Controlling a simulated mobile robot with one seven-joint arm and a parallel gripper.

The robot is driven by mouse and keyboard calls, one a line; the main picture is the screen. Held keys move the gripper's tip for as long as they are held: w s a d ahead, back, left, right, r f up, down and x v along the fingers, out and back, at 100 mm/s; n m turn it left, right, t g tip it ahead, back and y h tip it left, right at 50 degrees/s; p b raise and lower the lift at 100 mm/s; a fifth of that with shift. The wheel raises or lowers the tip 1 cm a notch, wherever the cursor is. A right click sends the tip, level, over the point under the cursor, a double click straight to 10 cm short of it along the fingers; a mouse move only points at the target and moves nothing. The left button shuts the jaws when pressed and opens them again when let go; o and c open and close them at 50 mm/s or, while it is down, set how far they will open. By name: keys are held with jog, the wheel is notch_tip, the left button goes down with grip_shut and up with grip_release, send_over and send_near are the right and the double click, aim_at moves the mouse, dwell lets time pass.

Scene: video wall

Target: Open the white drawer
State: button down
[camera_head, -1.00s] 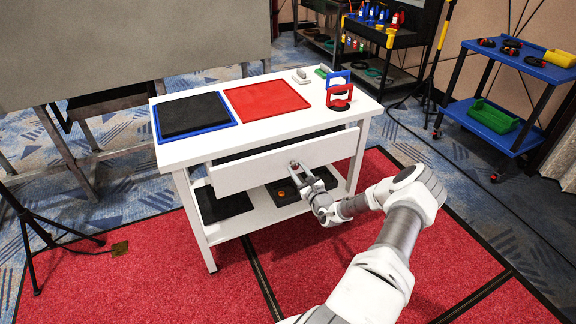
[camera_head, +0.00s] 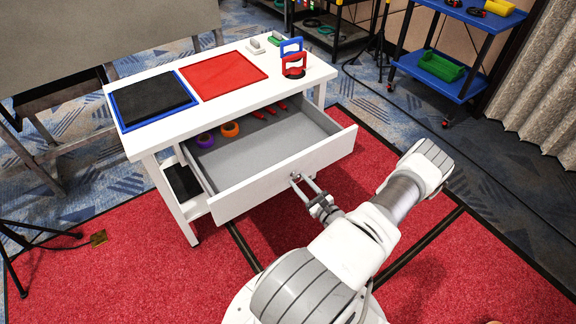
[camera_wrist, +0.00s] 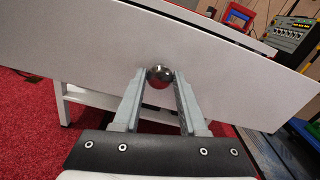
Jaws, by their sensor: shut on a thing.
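The white drawer (camera_head: 283,176) is pulled well out of the white table (camera_head: 135,150), and its grey inside shows. A purple ring (camera_head: 205,140), an orange ring (camera_head: 230,130) and some red-handled tools (camera_head: 270,109) lie toward its back. My gripper (camera_head: 302,184) is at the middle of the drawer front. In the wrist view, my gripper (camera_wrist: 160,84) has its two fingers on either side of the round metal knob (camera_wrist: 159,76), shut on it. The knob's base is hidden behind the ball.
On the tabletop are a black panel in a blue frame (camera_head: 153,101), a red panel (camera_head: 222,73) and red and blue suction lifters (camera_head: 293,62). A blue cart (camera_head: 440,80) stands at the back right. Red carpet (camera_head: 420,270) is open around my arm.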

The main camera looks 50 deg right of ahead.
jog(key=v, duration=0.6)
jog(key=shift+c, duration=2.2)
grip_release()
jog(key=shift+s, duration=0.2)
jog(key=v, duration=1.7)
